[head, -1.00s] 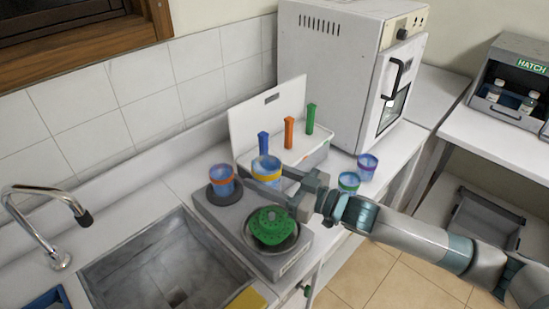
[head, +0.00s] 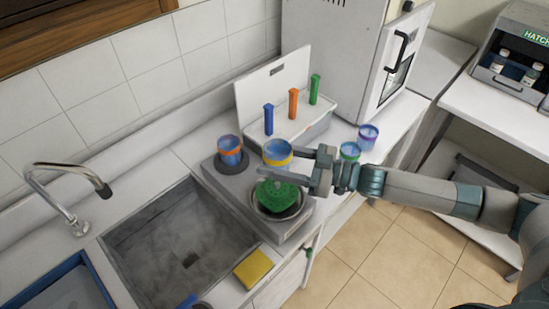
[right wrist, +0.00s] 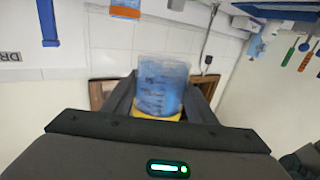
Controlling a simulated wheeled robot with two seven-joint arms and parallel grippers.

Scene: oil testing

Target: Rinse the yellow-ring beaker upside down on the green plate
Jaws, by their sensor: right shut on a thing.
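The yellow-ring beaker (head: 278,151) is blue, with a yellow band, and looks upright with its opening up. My right gripper (head: 296,170) is shut on it from the right. The beaker shows close up between the fingers in the right wrist view (right wrist: 162,85). It is held just behind and above the green plate (head: 275,203), which sits in a round metal basin at the front of a grey unit. The gripper's lower finger hides part of the plate's back edge. My left gripper is not in view.
An orange-ring beaker (head: 230,148) stands on a round dark pad at left. Green-ring (head: 350,151) and purple-ring (head: 368,136) beakers stand at right. A white rack (head: 272,90) with coloured handles stands behind. The sink (head: 175,240) and a yellow sponge (head: 253,268) are at front left.

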